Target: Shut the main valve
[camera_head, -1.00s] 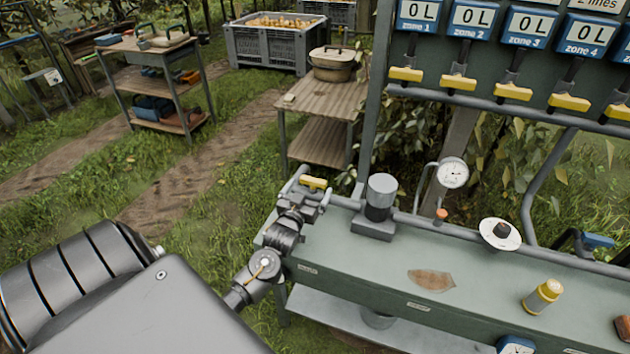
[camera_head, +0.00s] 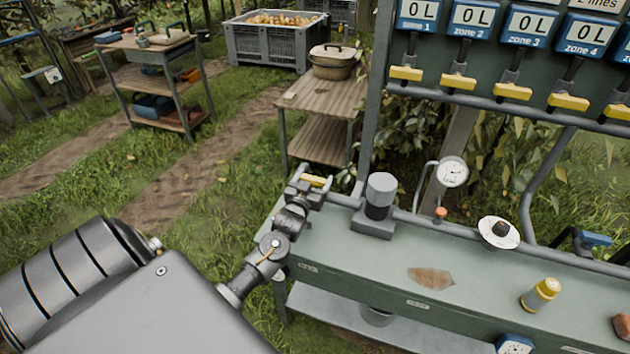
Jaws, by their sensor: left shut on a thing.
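The main valve's yellow handle (camera_head: 315,181) shows at the left end of the grey pipe that runs along the back of the green bench (camera_head: 370,262). My left gripper (camera_head: 311,189) is at this handle and is shut on it. The gripper and wrist hide most of the valve body and part of the handle. My left arm reaches in from the bottom left. My right gripper is not in this view.
A grey cylinder unit (camera_head: 381,195), a pressure gauge (camera_head: 452,171) and a white disc with a dark knob (camera_head: 499,232) stand along the pipe. A yellow-capped bottle (camera_head: 541,294) and a brown leaf (camera_head: 431,277) are on the bench. Yellow-handled zone valves (camera_head: 458,82) hang above.

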